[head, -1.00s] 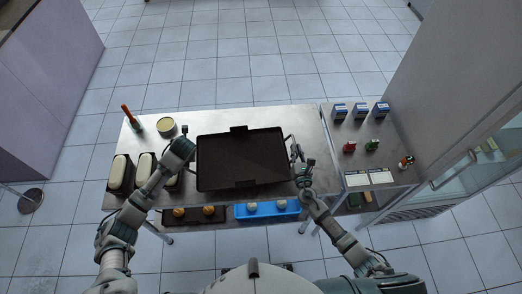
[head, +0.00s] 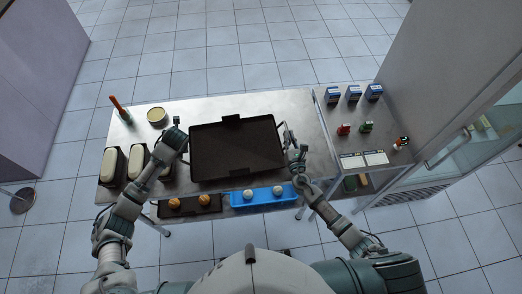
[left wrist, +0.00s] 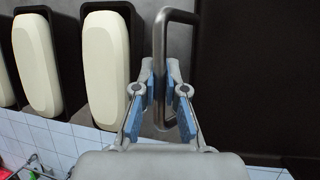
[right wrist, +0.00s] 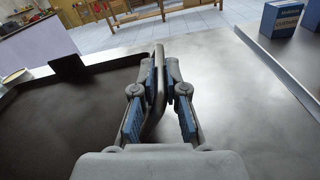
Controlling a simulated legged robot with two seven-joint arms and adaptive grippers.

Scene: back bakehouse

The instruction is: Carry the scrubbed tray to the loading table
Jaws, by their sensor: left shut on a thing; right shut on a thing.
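The tray (head: 236,150) is dark, rectangular and empty, with a raised rim and a wire handle at each end. In the head view it is over the middle of a steel table (head: 300,108); I cannot tell whether it touches the top. My left gripper (head: 184,150) is shut on the left handle, which shows between the blue pads in the left wrist view (left wrist: 161,85). My right gripper (head: 290,147) is shut on the right handle, seen in the right wrist view (right wrist: 159,75). The fingers hide part of each handle.
Tins of pale dough (head: 136,158) stand close left of the tray. A round tub (head: 157,116) and an orange-handled tool (head: 119,107) are behind them. A blue bin (head: 262,196) and a dark bin (head: 160,209) sit low in front. Blue boxes (head: 352,93) stand on a right-hand side table.

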